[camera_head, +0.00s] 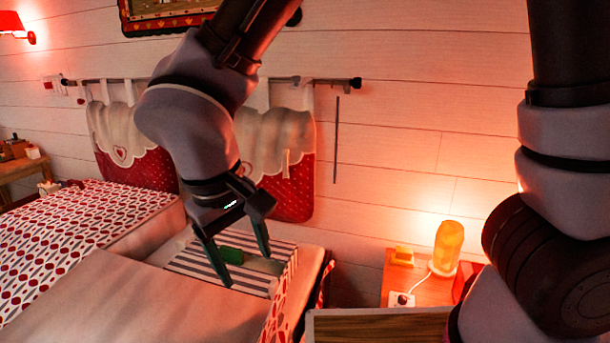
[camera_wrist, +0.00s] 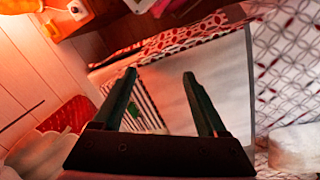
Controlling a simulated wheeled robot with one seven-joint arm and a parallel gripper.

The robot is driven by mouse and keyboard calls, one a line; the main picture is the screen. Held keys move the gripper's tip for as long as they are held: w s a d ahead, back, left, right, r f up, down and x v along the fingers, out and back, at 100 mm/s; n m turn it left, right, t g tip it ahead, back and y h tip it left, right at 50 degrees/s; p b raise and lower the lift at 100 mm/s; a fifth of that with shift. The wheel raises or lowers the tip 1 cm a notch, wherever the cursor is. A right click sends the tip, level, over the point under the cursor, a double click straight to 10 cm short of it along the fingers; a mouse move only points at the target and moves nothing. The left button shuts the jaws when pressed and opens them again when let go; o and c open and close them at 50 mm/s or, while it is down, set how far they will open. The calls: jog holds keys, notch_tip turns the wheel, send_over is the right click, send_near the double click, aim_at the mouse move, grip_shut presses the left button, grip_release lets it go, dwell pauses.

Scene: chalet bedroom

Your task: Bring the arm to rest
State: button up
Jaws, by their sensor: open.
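My gripper (camera_head: 246,269) is at the end of my arm, over the head end of the bed (camera_head: 150,295). Its two fingers point down and are spread apart, with nothing between the tips. A small green object (camera_head: 233,254) lies on the striped pillow (camera_head: 195,262) behind the fingers in the head view, partly hidden by one. In the wrist view my gripper (camera_wrist: 160,75) also shows open and empty, and the green object (camera_wrist: 134,111) lies on the stripes beside the left finger, apart from it.
A nightstand (camera_head: 431,293) with a glowing orange lamp (camera_head: 447,243) and a small yellow object (camera_head: 402,255) stands right of the bed. A wooden surface (camera_head: 382,329) is at the bottom. Red and white cushions (camera_head: 292,187) hang from a rod (camera_head: 290,80) behind my arm.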

jog(key=w+d+r+m+y, duration=0.3)
jog(key=w+d+r+m, duration=0.3)
jog(key=w+d+r, duration=0.7)
jog(key=w+d+r+m+t, duration=0.1)
jog(key=d+r+m+t, duration=0.1)
jog(key=d, duration=0.8)
jog(key=w+d+r+m+t, duration=0.1)
jog(key=d+r+m+t, duration=0.2)
jog(key=d, duration=0.7)
notch_tip(320, 180, up, 2)
jog(key=shift+w+d+r+m, duration=0.25)
jog(key=shift+d+m, duration=0.1)
jog(key=shift+m, duration=0.65)
dwell(0.4)
